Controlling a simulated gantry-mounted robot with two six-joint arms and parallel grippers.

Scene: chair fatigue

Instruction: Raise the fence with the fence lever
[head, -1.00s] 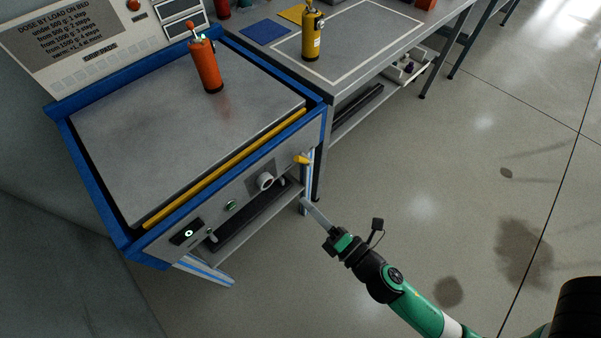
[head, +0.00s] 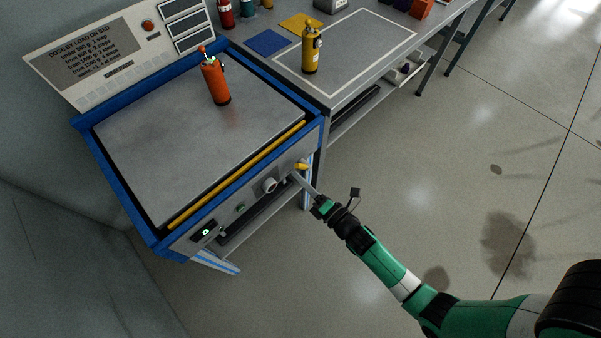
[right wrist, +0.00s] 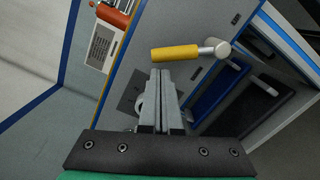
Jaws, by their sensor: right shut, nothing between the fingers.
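The fence lever (head: 302,166) has a yellow grip and sits at the right end of the machine's front panel. In the right wrist view its yellow handle (right wrist: 175,53) lies crosswise just beyond the fingertips, with a metal knuckle at its right end. My right gripper (head: 296,178) is shut and empty, close beside the lever; I cannot tell whether it touches. Its closed fingers (right wrist: 160,74) point at the handle. The fence seems to be the yellow bar (head: 235,178) along the bed's front edge, lying low. My left gripper is not in view.
An orange bottle (head: 215,82) stands on the grey bed (head: 185,145). The front panel has a round knob (head: 269,185) left of the lever. A table with a yellow bottle (head: 310,50) adjoins at the back right. The floor to the right is clear.

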